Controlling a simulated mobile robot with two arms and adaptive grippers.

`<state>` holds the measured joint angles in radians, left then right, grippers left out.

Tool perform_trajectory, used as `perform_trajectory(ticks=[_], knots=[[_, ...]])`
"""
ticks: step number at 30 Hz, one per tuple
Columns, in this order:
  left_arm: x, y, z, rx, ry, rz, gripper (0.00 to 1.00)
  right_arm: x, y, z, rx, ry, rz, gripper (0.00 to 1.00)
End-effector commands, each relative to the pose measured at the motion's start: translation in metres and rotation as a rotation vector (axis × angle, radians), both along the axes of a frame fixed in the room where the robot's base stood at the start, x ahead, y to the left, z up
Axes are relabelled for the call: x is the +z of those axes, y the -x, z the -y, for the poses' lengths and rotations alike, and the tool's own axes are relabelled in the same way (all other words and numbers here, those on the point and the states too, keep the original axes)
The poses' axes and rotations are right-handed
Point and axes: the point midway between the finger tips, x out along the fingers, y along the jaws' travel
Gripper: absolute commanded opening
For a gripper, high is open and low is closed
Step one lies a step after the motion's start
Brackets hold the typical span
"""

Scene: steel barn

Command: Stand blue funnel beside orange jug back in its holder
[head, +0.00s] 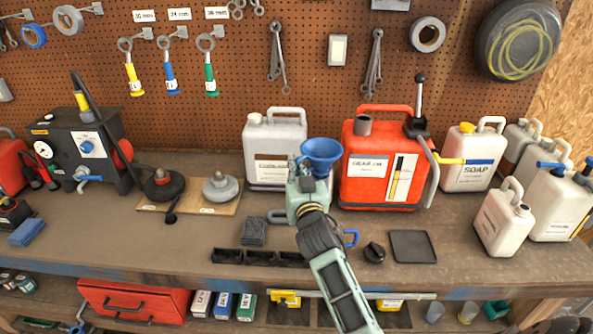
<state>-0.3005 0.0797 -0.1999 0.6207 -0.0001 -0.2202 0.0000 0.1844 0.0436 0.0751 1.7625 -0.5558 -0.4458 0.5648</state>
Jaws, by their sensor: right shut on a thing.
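The blue funnel (322,150) has its wide mouth up, between the white jug and the orange jug (376,135). My right gripper (308,172) is shut on the funnel, seen from behind; the gripper body hides the funnel's lower part and the fingertips. The orange jug stands upright just right of the funnel, with a grey cap and a label. I cannot make out a funnel holder for certain; the gripper and arm cover the bench there. My left gripper is not in view.
A white jug (275,150) stands close on the left. A black divided tray (262,257), a black knob (374,252) and a dark square pad (412,246) lie along the front. The soap jug (470,160) stands right. A blue loop (350,238) shows beside my arm.

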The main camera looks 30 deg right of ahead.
Motion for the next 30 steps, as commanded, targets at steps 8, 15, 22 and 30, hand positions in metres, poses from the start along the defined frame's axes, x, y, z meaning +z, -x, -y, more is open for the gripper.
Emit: perform_trajectory(ticks=[8,15,22,30], knots=[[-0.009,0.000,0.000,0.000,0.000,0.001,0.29,-0.010,0.000,0.000,0.000,0.000,0.001,0.00],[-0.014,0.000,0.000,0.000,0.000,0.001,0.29,-0.016,0.000,0.000,0.000,0.001,0.002,0.00],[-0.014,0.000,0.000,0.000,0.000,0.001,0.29,-0.016,0.000,0.000,0.000,0.001,0.002,0.00],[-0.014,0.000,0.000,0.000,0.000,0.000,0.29,-0.016,0.000,0.000,0.000,0.000,0.001,0.24]])
